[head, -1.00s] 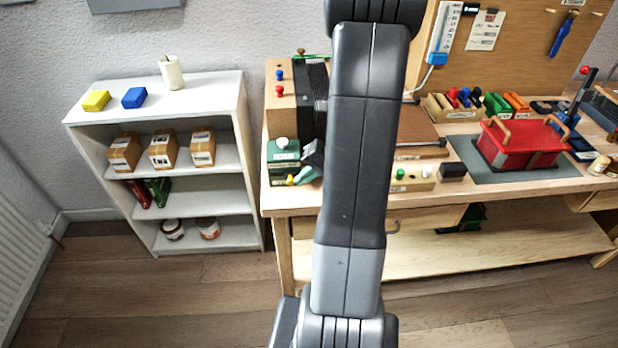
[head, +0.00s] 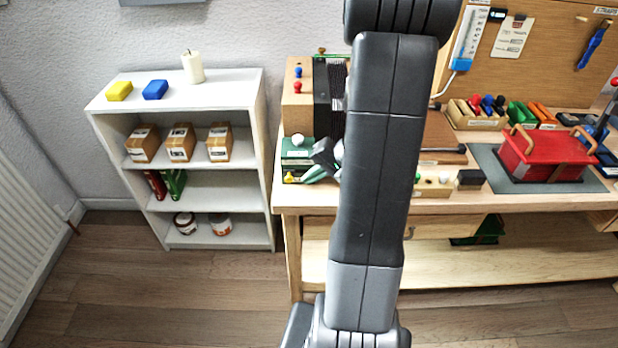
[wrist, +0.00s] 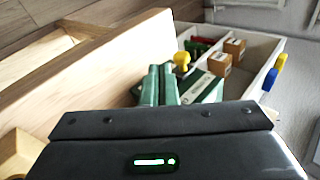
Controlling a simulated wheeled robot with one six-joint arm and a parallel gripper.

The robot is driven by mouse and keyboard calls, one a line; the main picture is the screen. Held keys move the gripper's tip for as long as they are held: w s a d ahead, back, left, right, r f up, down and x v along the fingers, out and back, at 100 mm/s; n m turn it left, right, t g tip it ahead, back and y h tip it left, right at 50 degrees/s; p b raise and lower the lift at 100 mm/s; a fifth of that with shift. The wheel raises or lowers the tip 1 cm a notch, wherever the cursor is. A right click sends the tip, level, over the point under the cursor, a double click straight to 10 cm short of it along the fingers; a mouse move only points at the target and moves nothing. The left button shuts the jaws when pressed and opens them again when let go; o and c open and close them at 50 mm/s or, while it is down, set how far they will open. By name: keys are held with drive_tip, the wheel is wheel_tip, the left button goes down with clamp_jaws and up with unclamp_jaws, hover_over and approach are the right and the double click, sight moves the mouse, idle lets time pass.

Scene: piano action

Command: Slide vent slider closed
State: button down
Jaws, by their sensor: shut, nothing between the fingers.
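A green box (head: 297,152) stands at the left front corner of the workbench, with a white knob on top and a yellow knob (head: 289,178) low on its front. The yellow knob looks like the vent slider, though no label is readable. It sits near the left end of the box front. My gripper (head: 308,177) is shut and empty, just right of the yellow knob. In the wrist view the green-tinted fingers (wrist: 158,84) lie together beside the box (wrist: 207,88), near the yellow knob (wrist: 181,60). I cannot tell whether they touch it.
A wooden block with blue and red knobs (head: 297,105) stands behind the box. A small block with knobs (head: 440,184) and a red case (head: 545,158) are further right on the bench. A white shelf (head: 180,95) stands to the left. The floor in front is clear.

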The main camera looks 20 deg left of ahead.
drive_tip(key=v, duration=1.1)
drive_tip(key=shift+d+f, duration=0.3)
drive_tip(key=shift+a+f, duration=0.1)
